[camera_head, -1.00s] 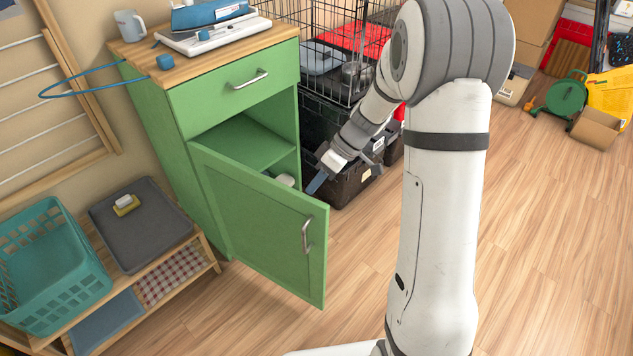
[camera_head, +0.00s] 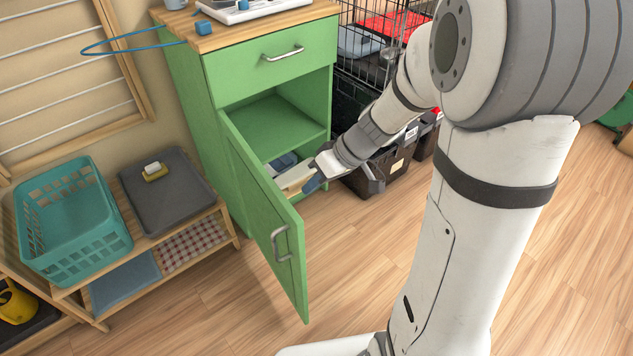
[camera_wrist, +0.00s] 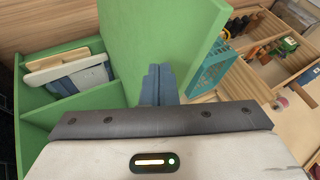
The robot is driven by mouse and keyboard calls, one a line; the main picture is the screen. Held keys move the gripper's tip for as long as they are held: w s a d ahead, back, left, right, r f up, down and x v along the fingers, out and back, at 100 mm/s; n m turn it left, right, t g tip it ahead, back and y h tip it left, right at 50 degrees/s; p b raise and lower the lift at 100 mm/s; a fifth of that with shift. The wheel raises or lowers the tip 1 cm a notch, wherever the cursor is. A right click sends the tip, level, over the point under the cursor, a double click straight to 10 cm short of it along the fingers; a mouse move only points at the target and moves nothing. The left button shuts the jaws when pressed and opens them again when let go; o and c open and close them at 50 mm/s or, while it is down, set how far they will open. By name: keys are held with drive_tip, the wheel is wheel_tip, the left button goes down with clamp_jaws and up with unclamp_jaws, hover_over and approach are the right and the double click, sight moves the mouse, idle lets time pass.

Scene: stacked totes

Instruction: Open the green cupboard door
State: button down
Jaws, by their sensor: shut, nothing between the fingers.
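The green cupboard (camera_head: 178,120) stands at the upper middle of the head view, with a closed drawer above its opening. Its green door (camera_head: 248,190) is hinged on the left and stands well open, with the metal handle (camera_head: 281,244) on its outer face near the free edge. My gripper (camera_head: 312,185) is in front of the opening, on the inner side of the door. In the wrist view the shut, empty fingers (camera_wrist: 158,84) point at the inner face of the door (camera_wrist: 150,35). They look close to it; I cannot tell whether they touch.
Inside the cupboard lie items with a cream top and blue-grey sides (camera_wrist: 68,72). Left of it stands a low bench with a teal basket (camera_head: 70,225) and a grey tray (camera_head: 165,192). Dark totes (camera_head: 385,175) stand to the right. Floor before the door is clear.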

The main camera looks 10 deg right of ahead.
drive_tip(key=shift+d, duration=0.1)
drive_tip(key=d+r+p, duration=0.2)
drive_tip(key=d+r, duration=0.6)
drive_tip(key=d, duration=0.1)
drive_tip(key=s+r+m+h+p, duration=0.3)
drive_tip(key=s+r+p, duration=0.4)
drive_tip(key=r+p, duration=0.3)
drive_tip(key=s+a+r+m+t+h+p, duration=0.1)
drive_tip(key=s+r+m+h+p, duration=0.3)
drive_tip(key=s+r+p, duration=0.3)
wheel_tip(320, 180, up, 6)
drive_tip(key=p, duration=0.4)
drive_tip(key=shift+a+f, duration=0.15)
drive_tip(key=shift+f, duration=0.05)
drive_tip(key=shift+s, duration=0.1)
